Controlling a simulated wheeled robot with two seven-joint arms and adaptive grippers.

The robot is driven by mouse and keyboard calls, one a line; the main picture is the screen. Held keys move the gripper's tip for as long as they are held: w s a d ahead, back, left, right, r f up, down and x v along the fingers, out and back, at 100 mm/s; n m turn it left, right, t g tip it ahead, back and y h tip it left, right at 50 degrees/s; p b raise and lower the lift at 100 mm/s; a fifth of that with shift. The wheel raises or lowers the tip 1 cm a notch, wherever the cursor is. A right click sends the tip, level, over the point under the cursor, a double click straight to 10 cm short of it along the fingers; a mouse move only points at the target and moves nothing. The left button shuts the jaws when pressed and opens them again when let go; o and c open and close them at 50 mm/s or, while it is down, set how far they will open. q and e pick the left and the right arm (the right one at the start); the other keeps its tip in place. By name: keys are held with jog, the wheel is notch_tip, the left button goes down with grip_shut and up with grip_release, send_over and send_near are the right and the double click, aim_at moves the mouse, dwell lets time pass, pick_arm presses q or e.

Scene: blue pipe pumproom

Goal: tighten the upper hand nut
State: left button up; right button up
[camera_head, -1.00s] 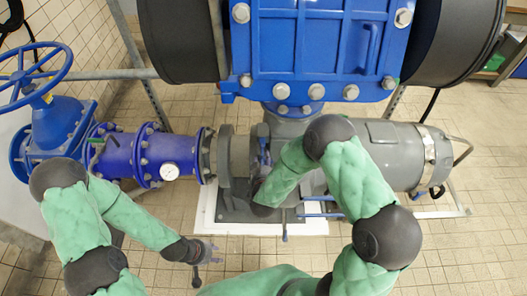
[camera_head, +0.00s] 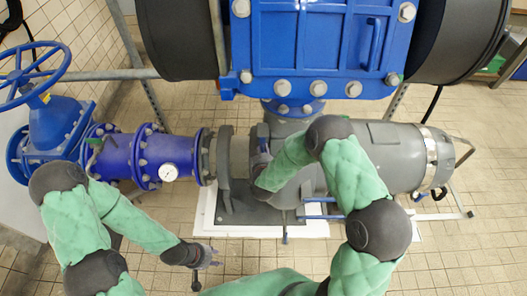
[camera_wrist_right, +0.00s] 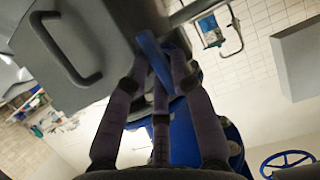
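The upper hand nut is a blue bar-shaped handle (camera_wrist_right: 154,58) on the grey pipe housing, seen in the right wrist view. My right gripper (camera_wrist_right: 160,70) has its fingers on both sides of the bar, with its tips close to it; firm contact is not visible. In the head view my right gripper (camera_head: 261,158) is at the grey housing's left end and mostly hides this nut. A lower blue handle (camera_head: 322,216) shows below the housing. My left gripper (camera_head: 208,257) is empty and apart from the pipes; its fingers are too small to judge.
The grey housing (camera_head: 390,155) and flange (camera_head: 226,160) stand close around my right gripper. The blue pump body (camera_head: 320,50) is above. Tiled floor (camera_head: 450,260) is clear at lower right.

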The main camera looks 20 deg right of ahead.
grip_shut()
jog(key=shift+d, duration=0.1)
jog(key=shift+s+d+f+m+t+y+b, duration=0.1)
jog(key=shift+f+m+t+y+b, duration=0.2)
jog(key=shift+m+t+y+b, duration=1.25)
jog(key=shift+s+d+f+m+t+y+b, duration=0.1)
jog(key=shift+f+m+y+b, duration=0.25)
jog(key=shift+m+b, duration=2.45)
jog(key=shift+d+f+m+t+y+b, duration=0.1)
jog(key=shift+f+m+t+y+b, duration=0.2)
jog(key=shift+m+t+y+b, duration=1.25)
jog(key=shift+m+g+h+b, duration=0.45)
jog(key=shift+m+g+h, duration=0.25)
jog(key=shift+m, duration=0.3)
jog(key=o, duration=0.8)
grip_release()
jog(key=shift+c, duration=0.2)
